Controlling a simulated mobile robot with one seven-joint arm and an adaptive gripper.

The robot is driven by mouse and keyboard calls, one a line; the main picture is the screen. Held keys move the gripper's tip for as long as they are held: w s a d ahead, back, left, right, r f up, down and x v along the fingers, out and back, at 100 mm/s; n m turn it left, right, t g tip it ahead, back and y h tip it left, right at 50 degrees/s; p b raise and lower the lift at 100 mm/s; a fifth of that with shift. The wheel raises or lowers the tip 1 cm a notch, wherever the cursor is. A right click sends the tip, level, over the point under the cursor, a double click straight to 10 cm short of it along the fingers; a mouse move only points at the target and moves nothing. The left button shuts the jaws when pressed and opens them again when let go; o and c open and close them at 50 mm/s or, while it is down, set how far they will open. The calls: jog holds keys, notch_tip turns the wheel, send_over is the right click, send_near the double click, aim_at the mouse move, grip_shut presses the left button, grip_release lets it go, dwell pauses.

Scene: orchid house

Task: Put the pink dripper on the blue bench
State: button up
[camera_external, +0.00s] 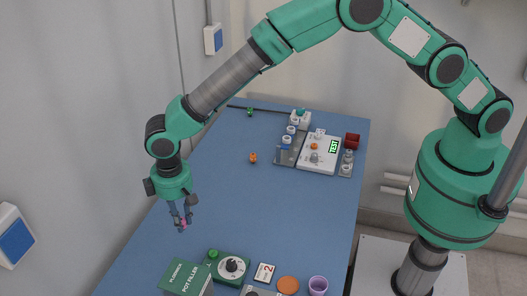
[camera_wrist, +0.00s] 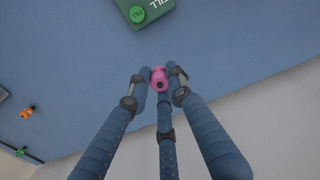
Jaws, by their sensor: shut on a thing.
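My gripper (camera_external: 182,222) is low over the left side of the blue bench (camera_external: 225,188), near the bench's left edge. Its fingers are shut on the pink dripper (camera_external: 184,222), which shows as a small pink spot between the fingertips. In the wrist view the pink dripper (camera_wrist: 159,78) sits between the three blue fingers of my gripper (camera_wrist: 159,82), with a dark opening facing the camera. The blue bench (camera_wrist: 225,45) lies behind it. I cannot tell whether the dripper touches the bench surface.
A green pot filler box (camera_external: 186,280) and a dial unit (camera_external: 231,266) stand at the near end. An orange item (camera_external: 252,158) stands mid-bench. A white test device (camera_external: 318,152) and several small bottles are at the far right. The bench middle is largely clear.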

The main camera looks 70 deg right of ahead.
jog(key=s+a+f, duration=0.1)
jog(key=a, duration=0.6)
jog(key=shift+a+f+n, duration=0.15)
jog(key=shift+a+n, duration=0.1)
jog(key=shift+n, duration=0.15)
jog(key=shift+f, duration=0.1)
jog(key=shift+f, duration=3)
jog(key=shift+f, duration=1.9)
jog(key=shift+f, duration=0.2)
jog(key=o, duration=0.8)
jog(key=shift+o, duration=0.2)
